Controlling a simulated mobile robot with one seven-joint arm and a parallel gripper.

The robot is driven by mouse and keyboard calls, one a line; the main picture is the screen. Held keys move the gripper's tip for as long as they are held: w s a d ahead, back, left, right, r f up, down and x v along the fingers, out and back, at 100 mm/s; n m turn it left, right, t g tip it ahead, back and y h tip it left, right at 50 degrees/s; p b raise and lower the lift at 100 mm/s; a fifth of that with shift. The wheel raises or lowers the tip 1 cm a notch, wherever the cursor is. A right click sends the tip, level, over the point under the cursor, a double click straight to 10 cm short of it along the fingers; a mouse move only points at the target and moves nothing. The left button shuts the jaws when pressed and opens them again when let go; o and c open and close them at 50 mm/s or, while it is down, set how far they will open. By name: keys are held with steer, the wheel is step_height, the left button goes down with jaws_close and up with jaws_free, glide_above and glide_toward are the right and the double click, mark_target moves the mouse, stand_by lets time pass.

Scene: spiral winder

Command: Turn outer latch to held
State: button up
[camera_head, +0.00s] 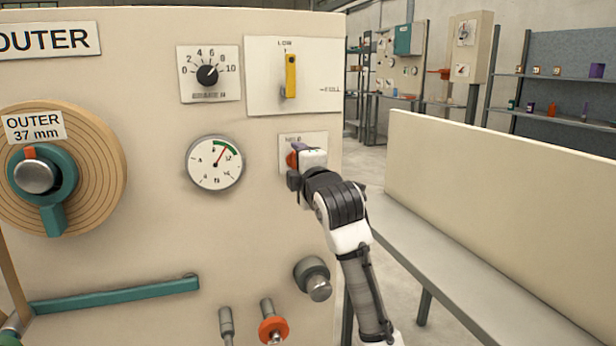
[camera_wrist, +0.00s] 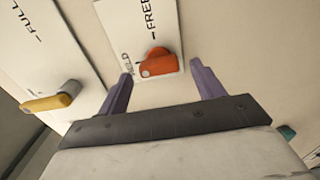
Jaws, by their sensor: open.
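The orange latch (camera_head: 291,159) sits on a small white plate (camera_head: 290,141) on the cream panel, below the yellow lever. In the head view my gripper (camera_head: 305,160) is in front of the plate and hides most of the latch. In the wrist view the orange latch (camera_wrist: 160,64) shows between my two purple fingers, which are open, one on each side (camera_wrist: 162,76). The plate's label reads FREE, and a partly hidden word by the left finger looks like HELD.
The yellow lever (camera_head: 290,75) is above, on a plate marked LOW and FULL. A gauge (camera_head: 215,163) and dial (camera_head: 207,75) are to the left. A grey knob (camera_head: 313,277) is below. A cream board (camera_head: 480,190) stands right, beyond a gap.

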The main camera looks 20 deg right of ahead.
steer(key=s+b, duration=0.1)
steer(key=s, duration=1.2)
steer(key=shift+a+b, duration=0.25)
steer(key=shift+b, duration=0.05)
